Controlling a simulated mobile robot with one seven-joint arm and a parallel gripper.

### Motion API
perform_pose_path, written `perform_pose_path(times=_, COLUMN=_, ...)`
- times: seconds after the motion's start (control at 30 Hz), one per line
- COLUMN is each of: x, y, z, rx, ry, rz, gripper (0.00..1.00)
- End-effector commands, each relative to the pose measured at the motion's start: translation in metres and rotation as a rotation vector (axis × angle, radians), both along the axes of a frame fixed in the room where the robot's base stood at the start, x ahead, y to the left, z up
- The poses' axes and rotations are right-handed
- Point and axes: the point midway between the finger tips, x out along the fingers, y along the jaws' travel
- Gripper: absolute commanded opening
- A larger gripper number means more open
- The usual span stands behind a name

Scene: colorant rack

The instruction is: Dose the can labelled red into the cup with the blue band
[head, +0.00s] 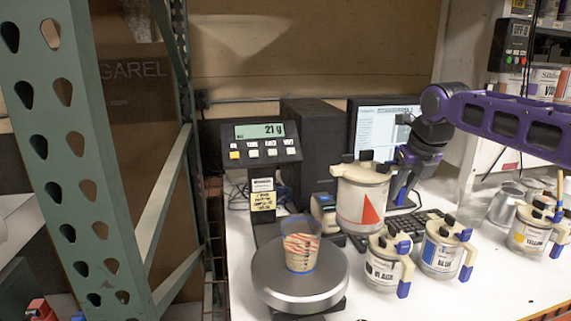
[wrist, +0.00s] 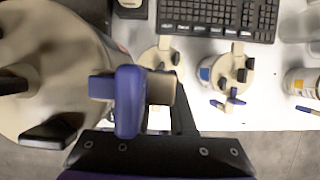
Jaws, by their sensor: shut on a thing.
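The can with a red patch (head: 362,205) has a cream lid and is held upright above the bench; no name is readable on it. My gripper (head: 398,172) is shut on its handle at the can's right side. In the wrist view the can's lid (wrist: 50,50) fills the left, with the blue handle (wrist: 128,100) at the jaws; the fingertips are mostly hidden. The cup's inside is not visible.
The scale display (head: 260,131) appears to read 21 g. Cans marked black (head: 383,270) and blue (head: 440,255) stand below the held can. A yellow can (head: 527,237) is at right. A keyboard (head: 405,226) lies behind. A green rack post (head: 75,160) is at left.

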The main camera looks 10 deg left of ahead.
Motion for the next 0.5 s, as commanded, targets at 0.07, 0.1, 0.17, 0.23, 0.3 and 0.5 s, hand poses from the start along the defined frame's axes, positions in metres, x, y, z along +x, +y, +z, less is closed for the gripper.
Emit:
perform_pose_path(times=0.07, x=0.000, y=0.000, z=-0.013, rx=0.000, ry=-0.002, rz=0.000, gripper=0.00)
perform_pose_path(times=0.1, x=0.000, y=0.000, z=-0.019, rx=0.001, ry=-0.003, rz=-0.002, gripper=0.00)
perform_pose_path(times=0.17, x=0.000, y=0.000, z=-0.026, rx=0.004, ry=-0.005, rz=-0.002, gripper=0.00)
perform_pose_path(times=0.23, x=-0.001, y=0.000, z=-0.031, rx=0.006, ry=-0.005, rz=-0.003, gripper=0.00)
perform_pose_path(times=0.3, x=0.000, y=-0.001, z=-0.033, rx=0.007, ry=-0.006, rz=-0.004, gripper=0.00)
perform_pose_path(times=0.5, x=0.000, y=0.000, z=-0.033, rx=0.006, ry=-0.007, rz=-0.003, gripper=0.00)
